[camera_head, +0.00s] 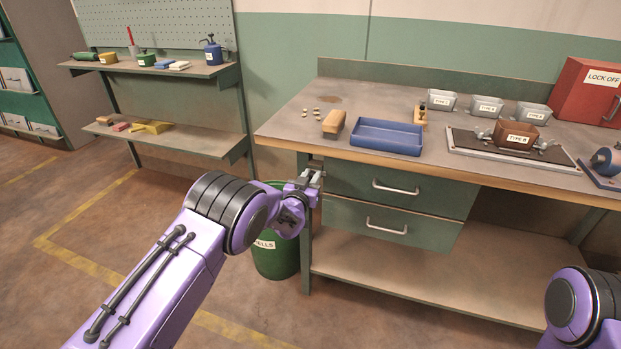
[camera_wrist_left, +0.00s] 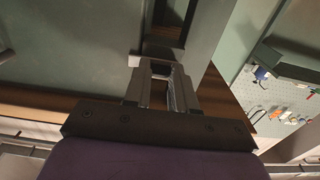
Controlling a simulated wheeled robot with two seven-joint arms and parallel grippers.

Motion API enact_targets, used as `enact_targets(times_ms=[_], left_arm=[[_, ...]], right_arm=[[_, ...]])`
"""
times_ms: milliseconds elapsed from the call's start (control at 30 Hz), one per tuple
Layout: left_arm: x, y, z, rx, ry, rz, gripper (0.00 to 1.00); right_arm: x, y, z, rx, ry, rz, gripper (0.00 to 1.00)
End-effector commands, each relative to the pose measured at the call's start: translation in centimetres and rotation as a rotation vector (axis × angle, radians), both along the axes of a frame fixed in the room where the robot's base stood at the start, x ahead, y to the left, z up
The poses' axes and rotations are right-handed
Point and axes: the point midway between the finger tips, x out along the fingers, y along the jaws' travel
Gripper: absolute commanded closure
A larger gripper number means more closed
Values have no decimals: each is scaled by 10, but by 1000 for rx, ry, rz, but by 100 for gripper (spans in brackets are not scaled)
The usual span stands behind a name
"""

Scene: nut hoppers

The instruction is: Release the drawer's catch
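The bench's drawer unit has a green upper drawer (camera_head: 425,193) and a lower drawer (camera_head: 385,222), each with a metal handle; both look closed. My left gripper (camera_head: 312,178) is at the left end of the upper drawer, beside the bench's front-left post. A small dark fitting, apparently the catch (camera_head: 316,163), sits there, partly hidden by the gripper. In the left wrist view the gripper's fingers (camera_wrist_left: 160,70) stand apart with a gap between them. A dark block (camera_wrist_left: 160,48) lies just past their tips; I cannot tell whether they touch it. My right gripper is out of view.
On the bench are a blue tray (camera_head: 388,148), a wooden block (camera_head: 333,122), several small bins and a red lock-off box (camera_head: 585,92). A green bin (camera_head: 275,262) stands on the floor behind my left forearm. A lower shelf (camera_head: 430,275) runs under the drawers.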

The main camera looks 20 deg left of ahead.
Motion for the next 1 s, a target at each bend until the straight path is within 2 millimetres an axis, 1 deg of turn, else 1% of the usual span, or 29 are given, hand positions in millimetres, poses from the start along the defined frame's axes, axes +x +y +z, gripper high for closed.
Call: enact_targets(times_ms=[167,367,567,1000], left_arm=[[0,0,0,-18,1,1,100],[0,1,0,-99,3,0,100],[0,1,-1,-252,9,1,100],[0,2,-2,-671,22,2,100]], right_arm=[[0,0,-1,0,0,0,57],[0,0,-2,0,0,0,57],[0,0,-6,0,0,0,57],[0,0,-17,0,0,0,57]])
